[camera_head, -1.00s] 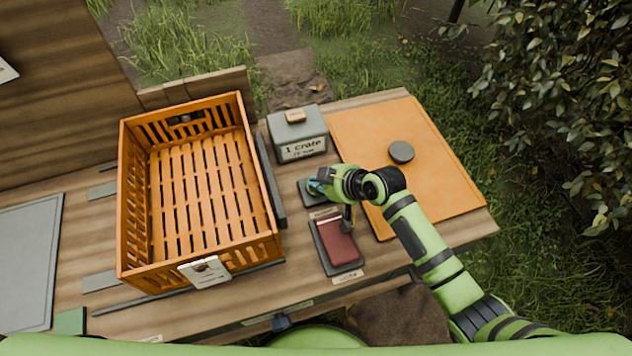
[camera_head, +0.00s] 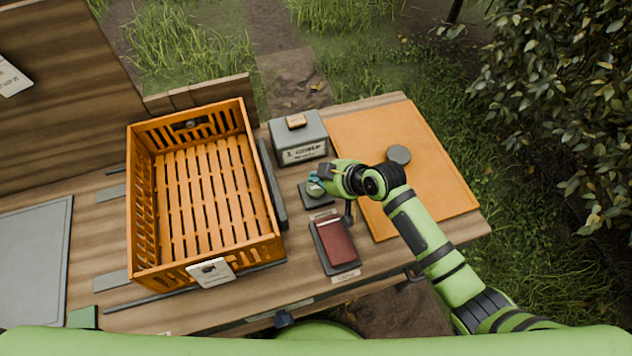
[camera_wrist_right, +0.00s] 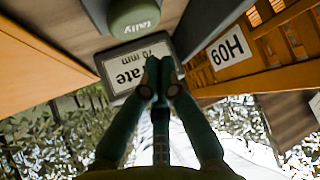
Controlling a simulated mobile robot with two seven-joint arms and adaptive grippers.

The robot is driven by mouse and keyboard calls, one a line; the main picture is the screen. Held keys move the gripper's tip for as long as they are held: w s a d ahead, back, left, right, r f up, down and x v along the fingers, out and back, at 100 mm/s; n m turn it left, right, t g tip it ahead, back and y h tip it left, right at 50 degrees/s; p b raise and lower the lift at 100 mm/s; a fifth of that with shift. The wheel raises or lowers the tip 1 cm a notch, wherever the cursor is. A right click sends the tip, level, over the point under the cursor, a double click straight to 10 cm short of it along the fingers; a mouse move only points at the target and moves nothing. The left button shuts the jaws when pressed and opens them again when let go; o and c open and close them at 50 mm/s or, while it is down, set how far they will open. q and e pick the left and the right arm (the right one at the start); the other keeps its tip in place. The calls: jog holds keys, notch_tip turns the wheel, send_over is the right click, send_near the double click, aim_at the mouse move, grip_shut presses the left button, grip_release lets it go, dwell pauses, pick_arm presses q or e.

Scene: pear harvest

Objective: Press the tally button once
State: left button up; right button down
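The tally button (camera_head: 315,190) is a round green knob on a dark square base on the bench, right of the orange crate. In the right wrist view, the button (camera_wrist_right: 135,16) shows at the top with "tally" on its side, partly cut off by the frame edge. My right gripper (camera_head: 314,178) is just above and beside the button. In the wrist view its fingertips (camera_wrist_right: 164,64) are together with nothing between them, and appear apart from the button. My left gripper is not in view.
The empty orange crate (camera_head: 274,244) stands left of the button. A dark red book-like item (camera_head: 335,243) lies in front. An orange board (camera_head: 445,185) with a grey disc (camera_head: 399,155) is to the right.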

aim_at(318, 190)
jog(key=shift+r+p, duration=1.15)
jog(key=shift+r, duration=0.45)
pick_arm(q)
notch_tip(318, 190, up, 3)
pick_arm(e)
jog(key=shift+f, duration=0.1)
jog(key=shift+s, duration=0.1)
